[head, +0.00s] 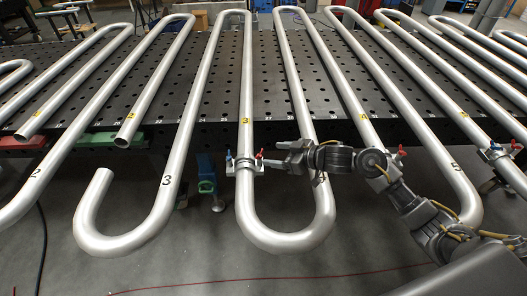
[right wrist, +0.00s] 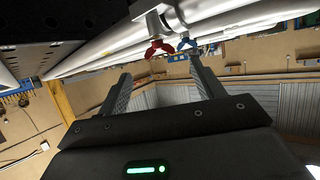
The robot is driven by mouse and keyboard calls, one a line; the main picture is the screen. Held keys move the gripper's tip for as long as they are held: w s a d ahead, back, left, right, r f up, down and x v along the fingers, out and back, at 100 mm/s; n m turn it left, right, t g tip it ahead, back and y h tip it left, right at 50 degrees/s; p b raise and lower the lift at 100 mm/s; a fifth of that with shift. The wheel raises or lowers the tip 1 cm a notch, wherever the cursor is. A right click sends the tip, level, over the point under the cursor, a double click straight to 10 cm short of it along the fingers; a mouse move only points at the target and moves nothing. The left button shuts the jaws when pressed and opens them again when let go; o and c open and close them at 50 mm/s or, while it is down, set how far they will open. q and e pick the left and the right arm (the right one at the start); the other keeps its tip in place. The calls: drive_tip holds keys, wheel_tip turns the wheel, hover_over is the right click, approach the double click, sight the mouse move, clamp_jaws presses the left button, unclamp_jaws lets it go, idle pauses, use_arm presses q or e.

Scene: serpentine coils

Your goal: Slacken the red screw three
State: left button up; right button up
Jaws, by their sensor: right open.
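The red screw three (head: 260,154) is a small red winged handle on the right side of a metal clamp (head: 244,166). The clamp sits on the pipe below a yellow label 3. A blue screw (head: 229,155) is on the clamp's left side. My right gripper (head: 274,160) comes in from the right, its fingers close to the red screw. In the right wrist view the fingers are apart with nothing between them. The red screw (right wrist: 160,47) shows just beyond the fingertips, with the blue screw (right wrist: 187,43) behind it. My left gripper is not in view.
Silver serpentine pipes (head: 285,240) lie over a dark perforated table (head: 220,100) and stick out past its front edge. More clamps with red and blue screws stand to the right (head: 495,150). The grey floor in front is mostly clear.

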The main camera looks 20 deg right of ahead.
sight(260, 153)
drive_tip(key=x, duration=0.5)
drive_tip(key=shift+w+a+f+p, duration=0.15)
drive_tip(key=shift+w+a+p, duration=0.1)
drive_tip(key=shift+p, duration=0.1)
drive_tip(key=shift+c, duration=0.5)
drive_tip(key=c, duration=0.9)
drive_tip(key=shift+w+d+n+g+y, duration=0.15)
drive_tip(key=shift+n+g+y, duration=0.55)
drive_tip(key=shift+n, duration=0.1)
drive_tip(key=shift+w+f+n+g+y+b, duration=0.15)
drive_tip(key=shift+n+g+y+b, duration=0.35)
drive_tip(key=shift+n+g+b, duration=0.9)
drive_tip(key=shift+g+b, duration=0.1)
drive_tip(key=shift+b, duration=0.1)
drive_tip(key=shift+y, duration=0.3)
